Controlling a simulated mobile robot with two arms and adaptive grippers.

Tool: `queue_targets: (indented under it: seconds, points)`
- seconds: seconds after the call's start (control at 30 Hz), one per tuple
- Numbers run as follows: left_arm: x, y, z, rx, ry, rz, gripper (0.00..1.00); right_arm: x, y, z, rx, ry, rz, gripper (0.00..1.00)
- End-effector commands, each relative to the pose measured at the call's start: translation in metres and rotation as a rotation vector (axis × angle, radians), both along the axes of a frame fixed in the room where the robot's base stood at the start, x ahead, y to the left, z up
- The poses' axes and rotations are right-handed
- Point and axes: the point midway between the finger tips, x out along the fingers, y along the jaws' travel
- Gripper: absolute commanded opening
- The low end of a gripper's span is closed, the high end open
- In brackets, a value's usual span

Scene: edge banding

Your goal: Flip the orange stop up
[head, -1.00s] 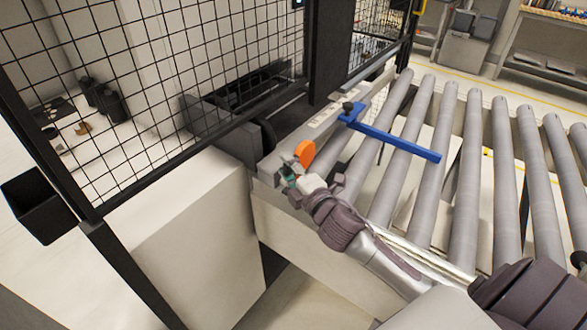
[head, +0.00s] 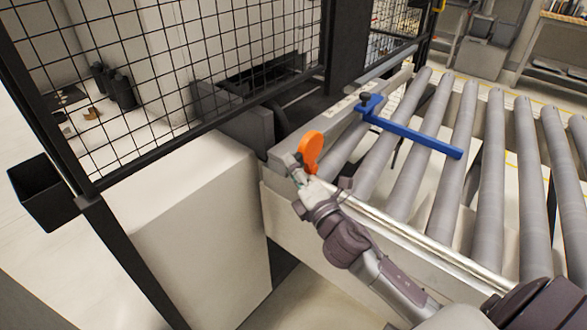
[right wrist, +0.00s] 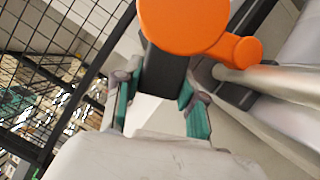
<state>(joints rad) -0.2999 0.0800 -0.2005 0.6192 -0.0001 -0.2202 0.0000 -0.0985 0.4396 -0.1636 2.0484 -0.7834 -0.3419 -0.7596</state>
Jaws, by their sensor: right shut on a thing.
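The orange stop (head: 312,147) is at the near left end of the roller conveyor, beside the rail's end. Its round disc stands above the rail, with a short arm below it. In the right wrist view the orange disc (right wrist: 185,22) fills the top middle, with a smaller orange lobe at its right by a silver bar. My right gripper (head: 298,170) is at the stop, just below the disc. In the right wrist view its green-padded fingers (right wrist: 158,108) sit on either side of a dark grey block under the disc. My left gripper is out of view.
A blue arm (head: 415,134) reaches over the conveyor rollers (head: 440,190). A black mesh fence (head: 180,70) and a pale cabinet (head: 190,220) stand at the left. A black bin (head: 42,190) hangs on the fence post. My right arm lies along the conveyor's near side.

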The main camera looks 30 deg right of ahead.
Motion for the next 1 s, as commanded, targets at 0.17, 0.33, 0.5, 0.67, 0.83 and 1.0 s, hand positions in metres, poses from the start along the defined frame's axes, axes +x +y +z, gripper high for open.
queue_targets:
  seconds: [0.17,0.33,0.5,0.67,0.83,1.0]
  points:
    - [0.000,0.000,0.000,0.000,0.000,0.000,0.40,0.000,0.001,-0.002,-0.006,0.003,0.001,0.00]
    - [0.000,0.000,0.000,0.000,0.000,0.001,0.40,0.000,0.001,-0.002,-0.006,0.004,0.001,0.55]
    - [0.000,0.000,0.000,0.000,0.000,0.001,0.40,0.000,0.001,-0.002,-0.004,0.002,0.001,0.67]
    - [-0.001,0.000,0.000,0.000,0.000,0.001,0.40,0.000,0.000,-0.001,-0.003,0.002,0.000,0.67]
    - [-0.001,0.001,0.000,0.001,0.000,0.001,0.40,-0.009,0.000,-0.003,-0.001,0.003,0.001,0.67]
    - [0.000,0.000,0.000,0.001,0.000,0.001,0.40,-0.038,0.000,-0.008,0.002,0.006,0.000,0.67]
